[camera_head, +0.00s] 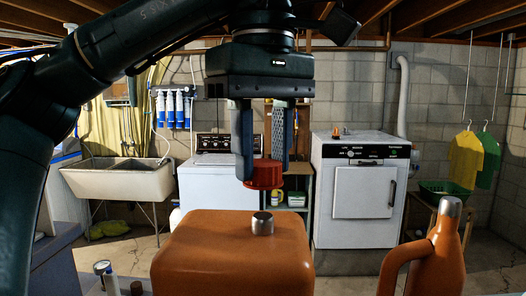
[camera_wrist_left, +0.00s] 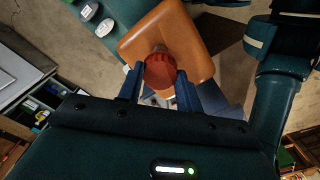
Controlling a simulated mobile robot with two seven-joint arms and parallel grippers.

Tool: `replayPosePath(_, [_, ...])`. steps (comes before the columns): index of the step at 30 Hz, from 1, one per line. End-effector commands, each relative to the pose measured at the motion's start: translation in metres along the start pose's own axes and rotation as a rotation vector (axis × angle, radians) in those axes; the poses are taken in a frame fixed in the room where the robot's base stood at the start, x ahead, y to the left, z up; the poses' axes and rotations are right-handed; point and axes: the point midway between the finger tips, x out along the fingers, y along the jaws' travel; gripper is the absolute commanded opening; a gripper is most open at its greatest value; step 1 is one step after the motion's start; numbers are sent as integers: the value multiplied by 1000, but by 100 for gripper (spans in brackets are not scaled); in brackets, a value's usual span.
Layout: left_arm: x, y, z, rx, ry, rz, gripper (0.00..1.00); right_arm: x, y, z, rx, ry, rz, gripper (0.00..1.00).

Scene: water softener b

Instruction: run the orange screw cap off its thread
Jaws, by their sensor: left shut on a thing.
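My left gripper (camera_head: 262,172) hangs down in the middle of the head view, its two fingers shut on the red-orange screw cap (camera_head: 264,175). Below it stands an orange container (camera_head: 235,262) with a short metallic neck (camera_head: 262,223) on top. A gap shows between the cap's underside and the neck, so the cap is off and above it. Thread detail on the neck is too small to make out. In the left wrist view the cap (camera_wrist_left: 160,71) sits between the fingertips, in front of the orange container (camera_wrist_left: 190,35). My right gripper does not show.
An orange handled vessel with a metal tip (camera_head: 440,255) stands at right. Farther back are a utility sink (camera_head: 120,178), a white washer (camera_head: 215,185) and a white dryer (camera_head: 360,190).

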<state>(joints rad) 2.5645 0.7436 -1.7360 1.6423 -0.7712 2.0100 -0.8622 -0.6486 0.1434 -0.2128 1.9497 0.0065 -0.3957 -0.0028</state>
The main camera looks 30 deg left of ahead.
Motion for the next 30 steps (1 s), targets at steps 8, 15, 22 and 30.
replayPosePath(8, [-22, 0, 0, -3, 3, 3, 6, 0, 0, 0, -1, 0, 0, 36])
replayPosePath(15, [-40, 0, 1, -1, 3, 0, 6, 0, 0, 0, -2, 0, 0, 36])
replayPosePath(22, [-49, 0, 0, -2, 1, 2, 6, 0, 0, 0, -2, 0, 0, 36])
replayPosePath(30, [-49, 0, 0, 0, 0, 2, 6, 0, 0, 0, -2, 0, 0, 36])
